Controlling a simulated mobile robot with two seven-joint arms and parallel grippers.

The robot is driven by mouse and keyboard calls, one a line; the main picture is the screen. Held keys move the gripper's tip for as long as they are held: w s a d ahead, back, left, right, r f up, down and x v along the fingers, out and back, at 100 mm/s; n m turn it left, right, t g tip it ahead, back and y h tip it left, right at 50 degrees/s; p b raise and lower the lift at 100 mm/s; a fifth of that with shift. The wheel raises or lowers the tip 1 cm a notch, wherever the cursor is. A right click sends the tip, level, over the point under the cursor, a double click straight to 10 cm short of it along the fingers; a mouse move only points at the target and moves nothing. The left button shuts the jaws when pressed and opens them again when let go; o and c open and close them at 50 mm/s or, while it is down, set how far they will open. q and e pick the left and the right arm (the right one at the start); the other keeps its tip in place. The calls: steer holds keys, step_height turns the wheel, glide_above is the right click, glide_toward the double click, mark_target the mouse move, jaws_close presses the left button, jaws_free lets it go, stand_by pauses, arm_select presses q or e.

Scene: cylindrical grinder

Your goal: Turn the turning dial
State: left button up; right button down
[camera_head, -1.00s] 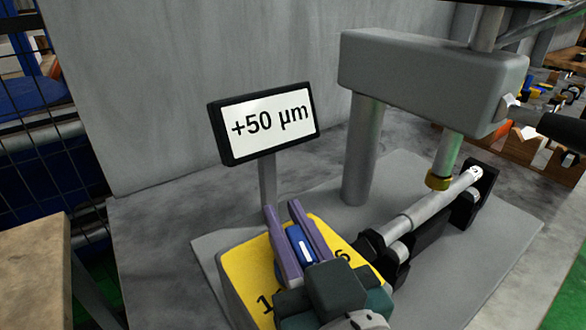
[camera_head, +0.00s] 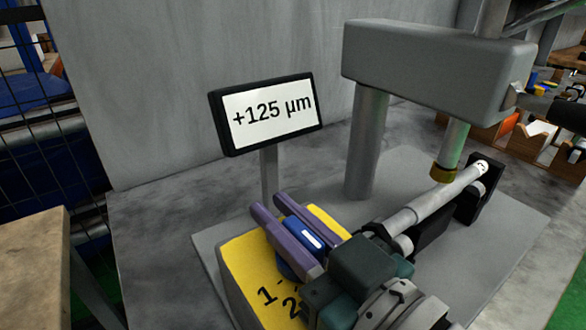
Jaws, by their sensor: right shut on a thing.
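The turning dial (camera_head: 306,236) is a blue knob with a white mark, on top of a yellow box (camera_head: 237,262) with black numbers. My right gripper (camera_head: 287,232) has its purple fingers on either side of the dial and is shut on it. The gripper's dark body hides part of the box and its numbers. A black-framed display (camera_head: 268,112) on a post behind the box reads +125 µm. My left gripper is not in view.
A grey machine head (camera_head: 430,68) on a column stands behind at the right. A metal shaft (camera_head: 436,202) lies on black supports beside my right gripper. A wooden table (camera_head: 35,262) is at the left. Wooden racks (camera_head: 525,145) stand at the far right.

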mark_target(325, 253)
steer(key=shift+s+a+f+n+g+y+b, duration=0.1)
steer(key=shift+n+g+y+b, duration=0.4)
steer(key=shift+n+g+y, duration=0.1)
steer(key=shift+s+a+f+n+g+y+b, duration=0.1)
steer(key=shift+n+g+y+b, duration=0.4)
steer(key=shift+y, duration=0.1)
steer(key=shift+r, duration=0.15)
steer(key=shift+g+y, duration=0.3)
steer(key=shift+a, duration=0.1)
steer(key=c, duration=0.8)
jaws_free()
steer(key=v, duration=1)
